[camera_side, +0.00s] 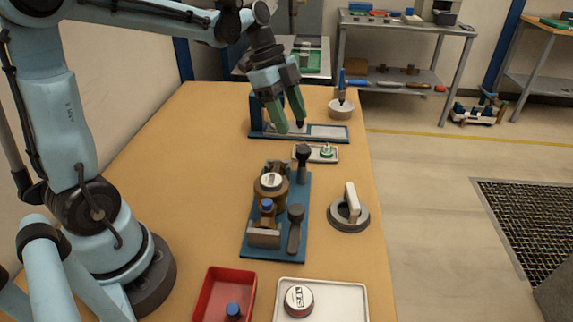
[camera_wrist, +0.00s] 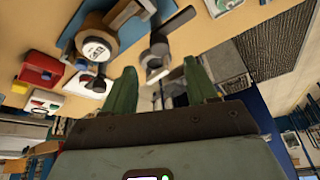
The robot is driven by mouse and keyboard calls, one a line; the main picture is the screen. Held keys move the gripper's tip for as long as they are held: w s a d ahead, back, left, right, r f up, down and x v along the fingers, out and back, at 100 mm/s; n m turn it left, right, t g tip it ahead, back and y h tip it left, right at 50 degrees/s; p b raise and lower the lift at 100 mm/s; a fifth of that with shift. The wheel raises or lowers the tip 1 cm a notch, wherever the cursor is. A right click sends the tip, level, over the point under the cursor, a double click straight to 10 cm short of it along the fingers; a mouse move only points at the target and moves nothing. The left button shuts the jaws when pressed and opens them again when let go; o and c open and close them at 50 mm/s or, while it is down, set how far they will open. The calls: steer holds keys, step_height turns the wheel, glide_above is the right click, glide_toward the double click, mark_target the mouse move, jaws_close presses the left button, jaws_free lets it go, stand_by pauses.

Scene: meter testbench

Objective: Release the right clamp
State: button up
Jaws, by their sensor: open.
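The blue fixture plate (camera_side: 256,240) lies on the bench and holds a round meter (camera_side: 271,182) with a pale face. I cannot tell which is the task's right clamp. My gripper (camera_side: 291,125) is open and empty, above the back of the bench beyond the plate, apart from both handles.
A blue tray stand (camera_side: 330,131) lies under my gripper, with a small white tray (camera_side: 316,153) nearer. A round grey piece with an upright handle (camera_side: 349,210) stands right of the plate. A red bin (camera_side: 210,296) and a white tray (camera_side: 345,300) are in front.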

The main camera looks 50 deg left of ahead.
steer(key=shift+v, duration=2.5)
steer(key=shift+d, duration=0.1)
steer(key=s+d+f+n+t+y, duration=0.1)
steer(key=s+n, duration=0.1)
steer(key=n, duration=0.2)
steer(key=s+d+f+n+t+y, duration=0.1)
steer(key=s+d+f+n+t, duration=0.1)
steer(key=s+n, duration=0.1)
steer(key=s+d+f+n+t+y, duration=0.1)
steer(key=s+d+f+n+y, duration=0.1)
steer(key=n, duration=0.4)
steer(key=shift+s+t, duration=0.3)
steer(key=shift+s, duration=0.45)
steer(key=shift+s+d+f+n+t, duration=0.1)
steer(key=shift+s+f+n+t, duration=0.3)
steer(key=shift+n, duration=0.4)
steer(key=shift+w, duration=0.1)
